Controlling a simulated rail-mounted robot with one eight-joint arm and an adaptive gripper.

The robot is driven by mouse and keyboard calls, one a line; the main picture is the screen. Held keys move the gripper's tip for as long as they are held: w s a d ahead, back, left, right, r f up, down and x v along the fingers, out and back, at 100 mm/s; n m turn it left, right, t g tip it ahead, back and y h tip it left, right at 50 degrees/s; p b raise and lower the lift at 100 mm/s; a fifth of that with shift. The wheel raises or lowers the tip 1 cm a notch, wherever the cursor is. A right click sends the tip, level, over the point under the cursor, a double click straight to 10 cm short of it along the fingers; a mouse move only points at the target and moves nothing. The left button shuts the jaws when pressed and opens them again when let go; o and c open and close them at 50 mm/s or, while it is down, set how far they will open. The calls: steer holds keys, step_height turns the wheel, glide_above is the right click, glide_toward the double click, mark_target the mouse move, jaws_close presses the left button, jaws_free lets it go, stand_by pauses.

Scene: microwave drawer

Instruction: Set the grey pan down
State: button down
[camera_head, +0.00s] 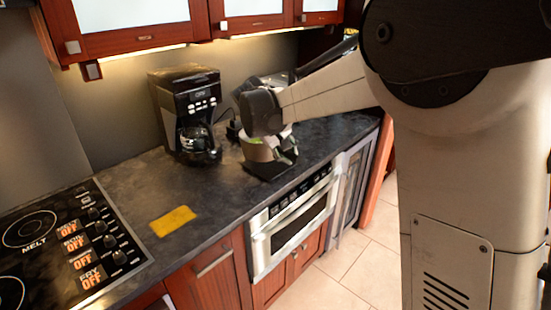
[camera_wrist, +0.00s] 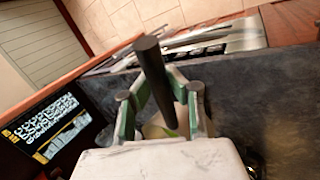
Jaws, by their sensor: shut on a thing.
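The grey pan (camera_head: 258,153) is low over the counter at the right of the coffee maker, in the head view. My gripper (camera_head: 264,138) is above it, with the wrist hiding much of it. A bit of green shows at the pan's top. In the wrist view, a dark round handle (camera_wrist: 152,62) stands between the two green-lined fingers of my gripper (camera_wrist: 161,98), which is shut on it. A pale part of the pan shows behind the fingers. I cannot tell whether the pan touches the surface beneath it.
A dark flat thing (camera_head: 275,168) lies beneath the pan. The black coffee maker (camera_head: 185,112) stands to the left. A yellow sponge-like block (camera_head: 173,221) lies on the dark counter (camera_head: 215,190), which is otherwise clear there. The cooktop (camera_head: 62,246) is far left; the microwave drawer (camera_head: 292,225) is below.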

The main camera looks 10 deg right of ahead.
steer(key=w+a+n, duration=0.1)
steer(key=w, duration=0.1)
steer(key=w+a+r+n+t+p, duration=0.1)
steer(key=w, duration=0.2)
steer(key=w+a+n+t+y, duration=0.1)
steer(key=w, duration=0.1)
steer(key=shift+w+r, duration=0.4)
steer(key=shift+w+d+f+n+p, duration=0.15)
steer(key=shift+w+d+n+p, duration=0.05)
steer(key=shift+d+n+p, duration=0.1)
steer(key=d+f+p, duration=0.2)
steer(key=d+f, duration=0.8)
steer(key=d, duration=0.1)
steer(key=shift+w+f, duration=0.25)
steer(key=shift+f, duration=0.05)
steer(key=c, duration=1.7)
jaws_free()
steer(key=shift+c, duration=0.2)
steer(key=shift+r, duration=0.1)
